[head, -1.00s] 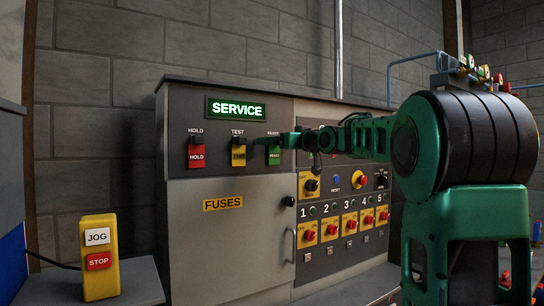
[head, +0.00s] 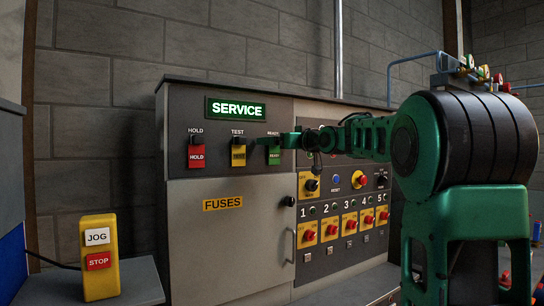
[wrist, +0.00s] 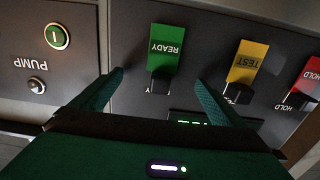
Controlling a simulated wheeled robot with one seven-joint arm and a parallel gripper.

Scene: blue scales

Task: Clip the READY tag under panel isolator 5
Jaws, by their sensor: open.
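The green READY tag (head: 274,157) hangs on a dark hook at the upper right of the cabinet's left section. In the wrist view the tag (wrist: 166,48) shows upside down, ahead of my fingers. My gripper (wrist: 159,76) is open and empty, with one finger to each side of the tag's hook. In the head view my gripper (head: 266,141) is at the READY hook. Panel isolator 5 (head: 384,216), a red knob on a yellow plate, is at the right end of the numbered row.
A yellow TEST tag (head: 238,156) and a red HOLD tag (head: 197,157) hang to the left of READY. A black selector (head: 288,201) and a door handle (head: 294,243) stick out below. A JOG/STOP box (head: 99,258) stands at the lower left.

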